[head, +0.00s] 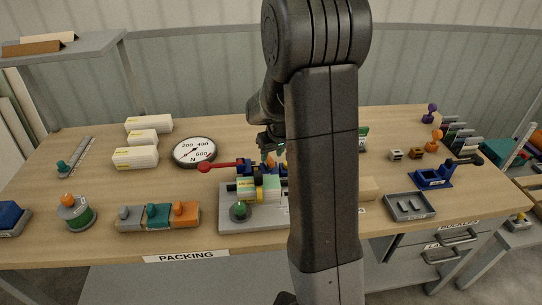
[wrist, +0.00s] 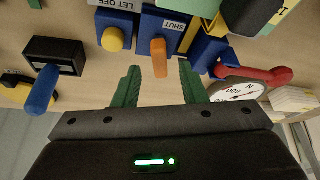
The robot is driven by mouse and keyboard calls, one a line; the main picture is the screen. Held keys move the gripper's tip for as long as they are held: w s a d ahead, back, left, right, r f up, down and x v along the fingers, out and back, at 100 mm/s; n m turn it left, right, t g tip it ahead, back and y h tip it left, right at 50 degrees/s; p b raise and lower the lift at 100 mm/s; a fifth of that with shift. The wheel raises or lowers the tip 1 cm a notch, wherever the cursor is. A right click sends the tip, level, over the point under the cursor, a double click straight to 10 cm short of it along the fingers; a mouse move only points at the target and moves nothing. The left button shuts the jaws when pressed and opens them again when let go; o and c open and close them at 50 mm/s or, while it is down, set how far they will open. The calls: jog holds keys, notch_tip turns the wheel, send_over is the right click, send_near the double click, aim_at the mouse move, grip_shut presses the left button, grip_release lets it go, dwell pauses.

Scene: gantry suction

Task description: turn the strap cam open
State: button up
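In the wrist view an orange lever (wrist: 159,58) stands on a blue block (wrist: 164,24) labelled SHUT; this looks like the strap cam. My gripper (wrist: 158,84) has its two green fingers apart, with the lever's end close to the gap between the fingertips. Nothing is held, and I cannot tell whether a finger touches the lever. A yellow knob (wrist: 113,39) labelled LET OFF is just left of it. In the head view my arm hides most of the gripper and the right side of the fixture (head: 232,219).
A red-ended lever (wrist: 262,74) and a round dial (wrist: 238,91) lie right of the orange lever. A blue handle (wrist: 43,90) on a black box (wrist: 58,54) is at left. In the head view, several coloured blocks (head: 158,216) and a grey tray (head: 410,206) flank the fixture.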

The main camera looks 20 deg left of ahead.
aim_at(270, 159)
jog(key=shift+x, duration=1.4)
grip_shut()
jog(key=shift+s+a+f+m+t+h+b, duration=0.1)
jog(key=shift+m+t+h+b, duration=0.1)
jog(key=shift+m+b, duration=0.4)
jog(key=shift+f+m+t+h+b, duration=0.15)
jog(key=shift+m+b, duration=0.25)
jog(key=shift+m, duration=0.4)
jog(key=shift+r+m+t+b, duration=0.25)
jog(key=shift+m+b, duration=0.25)
jog(key=shift+h, duration=0.25)
grip_release()
